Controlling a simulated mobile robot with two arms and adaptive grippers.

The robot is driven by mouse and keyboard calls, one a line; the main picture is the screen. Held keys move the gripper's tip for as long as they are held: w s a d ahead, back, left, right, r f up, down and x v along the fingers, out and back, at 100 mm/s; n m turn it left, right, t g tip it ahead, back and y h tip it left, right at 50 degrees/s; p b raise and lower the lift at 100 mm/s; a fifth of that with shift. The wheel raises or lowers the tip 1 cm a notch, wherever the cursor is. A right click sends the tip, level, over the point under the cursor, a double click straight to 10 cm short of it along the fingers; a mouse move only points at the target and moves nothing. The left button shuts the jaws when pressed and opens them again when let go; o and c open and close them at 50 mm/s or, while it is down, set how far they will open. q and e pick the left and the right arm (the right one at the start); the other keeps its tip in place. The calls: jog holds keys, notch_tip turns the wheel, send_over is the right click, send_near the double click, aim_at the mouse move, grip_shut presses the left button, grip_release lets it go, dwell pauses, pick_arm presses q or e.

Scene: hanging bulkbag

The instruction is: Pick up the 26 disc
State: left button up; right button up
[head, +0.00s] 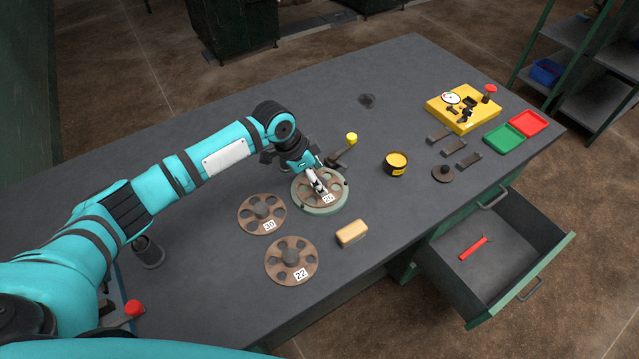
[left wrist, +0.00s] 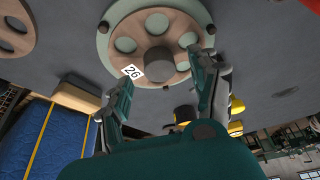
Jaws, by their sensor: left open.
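The 26 disc (head: 304,187) is a brown round plate with holes and a raised centre hub, lying on a pale green round base (head: 318,211). Its white 26 label faces up. In the left wrist view the disc (left wrist: 128,25) and its dark hub (left wrist: 159,64) are ahead of my fingers. My left gripper (head: 318,184) is over the disc and partly hides it. In the left wrist view its open fingers (left wrist: 166,78) appear to either side of the hub, with nothing held. I cannot tell whether they touch it. My right gripper is not in view.
A 30 disc (head: 250,212) and a 22 disc (head: 277,265) lie nearby. A tan block (head: 351,233), a yellow-topped tin (head: 396,164) and a yellow-knobbed handle (head: 342,152) are close. An open drawer (head: 500,255) juts out at right. The back of the table is mostly clear.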

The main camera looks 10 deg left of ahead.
pick_arm(q)
jog(key=shift+x, duration=0.75)
grip_shut()
